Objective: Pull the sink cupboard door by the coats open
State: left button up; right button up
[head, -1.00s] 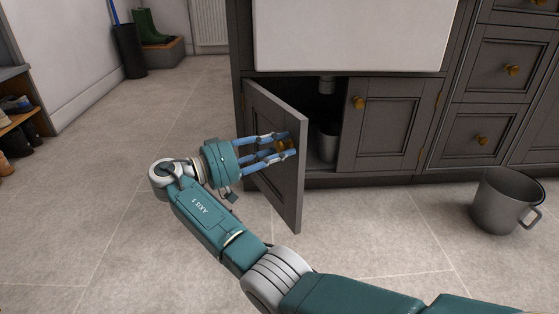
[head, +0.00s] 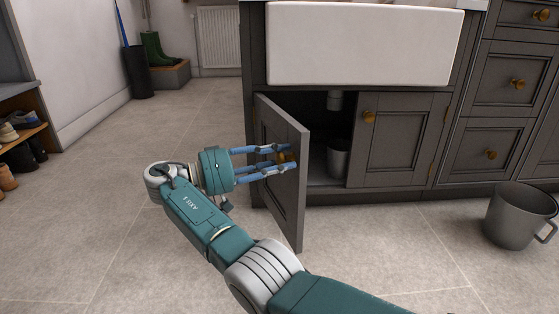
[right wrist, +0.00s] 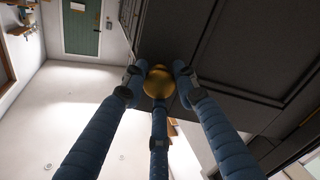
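The grey sink cupboard door (head: 279,190) stands well open, hinged on its left side, its free edge swung out towards me. Its round brass knob (head: 283,157) is on the outer face near the free edge. My right gripper (head: 284,159) reaches it from the left, its blue fingers around the knob. In the right wrist view the three fingers close in on the brass knob (right wrist: 159,82) and seem to touch it. The fingers partly hide the knob in the head view. My left gripper is not in view.
Inside the cupboard are a grey pot (head: 339,158) and a drain pipe. The neighbouring door (head: 397,140) is shut. A white sink (head: 365,47) is above.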

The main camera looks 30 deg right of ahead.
jog(key=o, duration=0.4)
jog(key=shift+r, duration=0.1)
jog(key=shift+c, duration=0.2)
jog(key=shift+r, duration=0.1)
notch_tip(320, 180, up, 10)
jog(key=shift+f, duration=0.1)
